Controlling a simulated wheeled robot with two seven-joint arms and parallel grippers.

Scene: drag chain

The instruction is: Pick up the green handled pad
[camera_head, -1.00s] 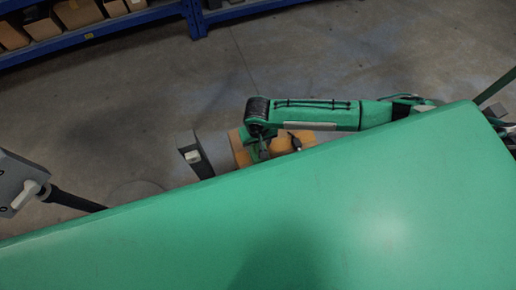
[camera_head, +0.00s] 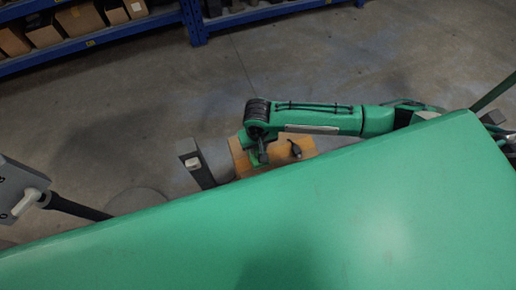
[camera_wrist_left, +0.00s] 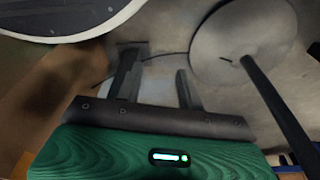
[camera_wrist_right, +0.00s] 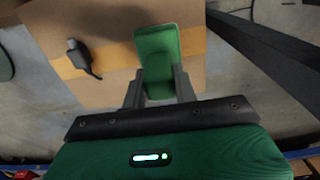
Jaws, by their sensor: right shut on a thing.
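The green pad (camera_wrist_right: 157,50) shows in the right wrist view, above a cardboard box. My right gripper (camera_wrist_right: 158,85) is shut on its near end, with one dark finger on each side. In the head view my right gripper (camera_head: 262,158) hangs over the box; the pad is hard to tell from the green arm there. The pad's handle is not clearly seen. My left gripper (camera_wrist_left: 155,65) shows in the left wrist view with its fingers apart and nothing between them. It is out of sight in the head view.
The cardboard box (camera_head: 318,147) bears a black object with a cable (camera_head: 295,149). A grey post (camera_head: 195,164) stands left of it. Blue shelving (camera_head: 100,37) with boxes is at the back. A grey device on a dark pole (camera_head: 20,190) is at far left.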

